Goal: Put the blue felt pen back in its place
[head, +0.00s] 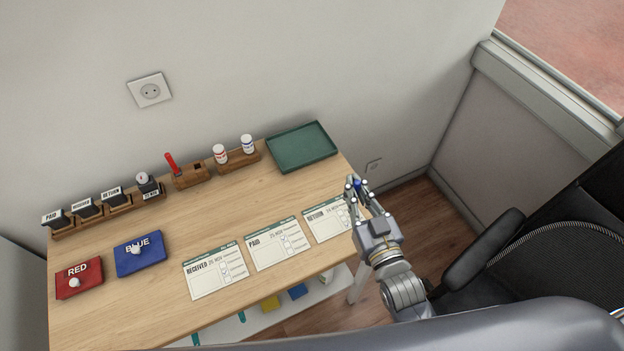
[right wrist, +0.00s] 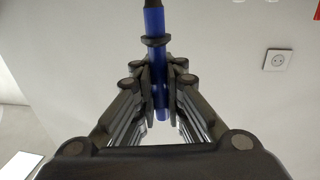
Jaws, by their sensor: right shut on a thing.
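My right gripper (head: 356,187) is shut on the blue felt pen (head: 358,183), above the counter's right edge near the RETURN form. In the right wrist view the blue pen (right wrist: 154,22) stands between the fingers (right wrist: 160,90), with a dark collar and a dark upper end. A wooden pen block (head: 190,177) stands at the back of the counter, apart from the gripper. A red pen (head: 171,163) leans in its left side, and a dark empty hole shows on its right side. My left gripper is not in view.
Right of the block are a holder with two white bottles (head: 234,152) and a green tray (head: 301,147). Stamps (head: 84,207) stand at the back left. Red (head: 79,278) and blue (head: 140,254) ink pads and several forms (head: 216,273) lie in front. The counter's middle is clear.

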